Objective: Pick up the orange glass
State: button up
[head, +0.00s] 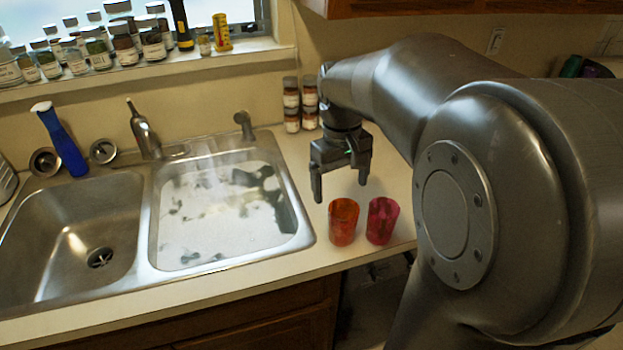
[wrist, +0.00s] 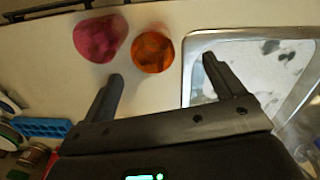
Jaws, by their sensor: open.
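The orange glass (head: 343,221) stands upright on the counter, just right of the sink's right basin. A pink-red glass (head: 381,220) stands close on its right. My gripper (head: 340,190) is open and empty above the counter, behind and above the glasses. In the wrist view the orange glass (wrist: 153,51) lies ahead of the fingertips, between their lines. There the pink glass (wrist: 100,38) is on its left, ahead of the left finger. My gripper's fingers (wrist: 162,68) are spread apart and touch neither glass in view.
The double sink (head: 165,262) fills the left; its right basin (head: 225,215) looks full of pale water. Small stacked jars (head: 292,104) stand against the back wall behind my gripper. A blue spray bottle (head: 62,142) is at the left. The counter's front edge is just before the glasses.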

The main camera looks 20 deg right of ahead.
aim_at(343, 224)
jog(key=shift+g, duration=0.4)
jog(key=f, duration=0.4)
jog(key=d+f, duration=0.1)
jog(key=f, duration=0.6)
jog(key=shift+w+d+f, duration=0.15)
jog(key=shift+d+f, duration=0.1)
jog(key=shift+f, duration=0.15)
jog(key=shift+c, duration=0.5)
jog(key=c, duration=1.1)
